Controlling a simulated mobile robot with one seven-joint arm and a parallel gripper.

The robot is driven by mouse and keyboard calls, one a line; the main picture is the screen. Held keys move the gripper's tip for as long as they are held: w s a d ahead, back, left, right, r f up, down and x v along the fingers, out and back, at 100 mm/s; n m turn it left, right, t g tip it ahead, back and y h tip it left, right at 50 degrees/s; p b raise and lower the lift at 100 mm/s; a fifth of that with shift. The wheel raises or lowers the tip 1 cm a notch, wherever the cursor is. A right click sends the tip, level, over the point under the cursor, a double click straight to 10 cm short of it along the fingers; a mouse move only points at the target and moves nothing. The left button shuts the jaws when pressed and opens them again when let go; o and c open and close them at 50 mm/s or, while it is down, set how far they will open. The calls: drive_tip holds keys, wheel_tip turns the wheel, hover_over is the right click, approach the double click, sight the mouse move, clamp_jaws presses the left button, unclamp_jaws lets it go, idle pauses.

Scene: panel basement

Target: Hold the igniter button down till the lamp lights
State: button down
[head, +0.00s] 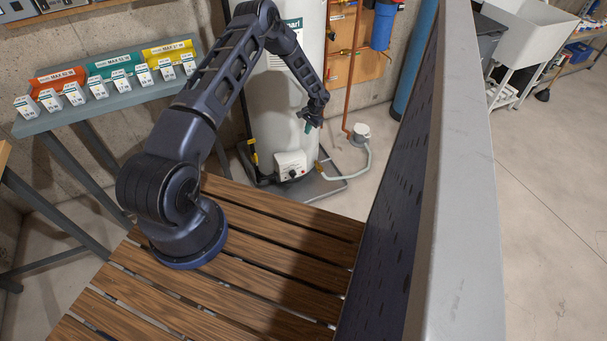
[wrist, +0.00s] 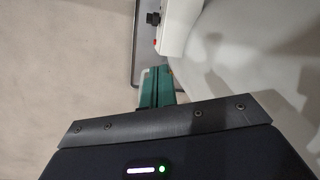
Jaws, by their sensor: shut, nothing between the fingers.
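The water heater (head: 270,108) is a tall white cylinder on a grey tray. Its white control box (head: 291,164), with a dark knob and a small red spot, sits low on the front. In the wrist view the control box (wrist: 178,28) is at the top, with a red part at its left edge and a black knob (wrist: 152,18) beside it. My gripper (head: 308,127) hangs above and slightly right of the control box. Its green fingers (wrist: 156,86) are together and empty, apart from the box. I cannot tell the igniter button or the lamp for certain.
A copper pipe (head: 342,65) runs down right of the heater to a white pump-like unit (head: 361,133) with a pale hose. A grey perforated panel (head: 395,200) stands at the right. A wooden slatted deck (head: 250,260) lies in front.

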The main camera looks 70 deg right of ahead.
drive_tip(key=s+a+f+m+t+h, duration=0.1)
drive_tip(key=s+a+f+m+t, duration=0.15)
drive_tip(key=f, duration=0.65)
drive_tip(key=s+a+f+m+t, duration=0.1)
drive_tip(key=f+m, duration=0.3)
drive_tip(key=f, duration=0.5)
drive_tip(key=m+t+h, duration=0.3)
drive_tip(key=m+h, duration=0.1)
drive_tip(key=m, duration=0.5)
approach(303, 172)
drive_tip(key=s+a+f, duration=0.3)
drive_tip(key=a+f, duration=0.3)
drive_tip(key=shift+w+d+f+g, duration=0.1)
drive_tip(key=shift+g, duration=0.15)
drive_tip(key=shift+d, duration=0.1)
drive_tip(key=w+d, duration=0.6)
drive_tip(key=shift+w+d, duration=0.1)
drive_tip(key=shift+w, duration=0.1)
drive_tip(key=shift+w+d, duration=0.2)
drive_tip(key=shift+d, duration=0.05)
drive_tip(key=shift+w+d, duration=0.3)
idle(2.5)
